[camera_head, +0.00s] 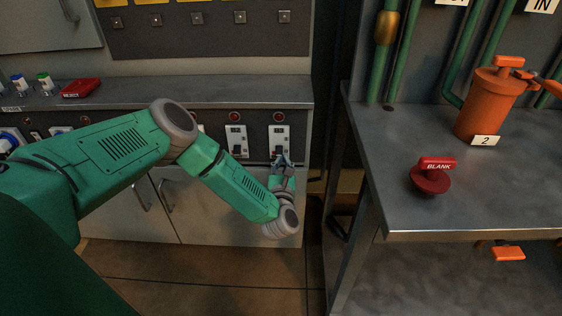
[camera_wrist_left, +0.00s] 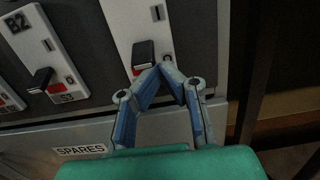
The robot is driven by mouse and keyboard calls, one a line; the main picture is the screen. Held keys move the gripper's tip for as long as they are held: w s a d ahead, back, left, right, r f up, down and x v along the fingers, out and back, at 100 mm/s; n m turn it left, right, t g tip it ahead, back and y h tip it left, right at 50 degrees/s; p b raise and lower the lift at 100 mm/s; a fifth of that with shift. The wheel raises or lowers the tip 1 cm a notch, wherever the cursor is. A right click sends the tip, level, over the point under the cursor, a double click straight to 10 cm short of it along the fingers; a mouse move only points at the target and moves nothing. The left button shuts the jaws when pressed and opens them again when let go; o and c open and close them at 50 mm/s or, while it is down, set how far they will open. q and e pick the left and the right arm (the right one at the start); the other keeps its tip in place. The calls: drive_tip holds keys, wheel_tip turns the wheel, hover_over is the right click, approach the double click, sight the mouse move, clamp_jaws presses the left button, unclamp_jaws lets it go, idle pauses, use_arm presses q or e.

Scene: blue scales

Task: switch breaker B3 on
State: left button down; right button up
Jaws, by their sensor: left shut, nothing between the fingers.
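The rightmost breaker (camera_head: 279,138) is a white plate with a red lamp above it on the cabinet front. My right gripper is not in view.
Another breaker (camera_head: 236,140) stands just left. A SPARES label (camera_wrist_left: 80,150) is below. The counter (camera_head: 200,92) overhangs the breakers. A steel bench (camera_head: 480,212) with a red BLANK part (camera_head: 432,178) and an orange cylinder (camera_head: 487,105) stands right, across a narrow gap.

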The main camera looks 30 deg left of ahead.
sight(279, 151)
use_arm(q)
drive_tip(key=shift+r, duration=0.1)
drive_tip(key=g+h+p, duration=0.1)
drive_tip(key=g+p, duration=0.1)
drive_tip(key=r+g+h+p, duration=0.1)
drive_tip(key=g+p, duration=0.1)
drive_tip(key=s+a+r+g+h+p, duration=0.1)
drive_tip(key=g+p, duration=0.1)
drive_tip(key=shift+r+h+p, duration=0.2)
drive_tip(key=shift+h+p, duration=0.1)
drive_tip(key=shift+p, duration=0.1)
drive_tip(key=shift+d+r+p, duration=0.15)
drive_tip(key=shift+r+p, duration=0.25)
drive_tip(key=shift+r, duration=0.15)
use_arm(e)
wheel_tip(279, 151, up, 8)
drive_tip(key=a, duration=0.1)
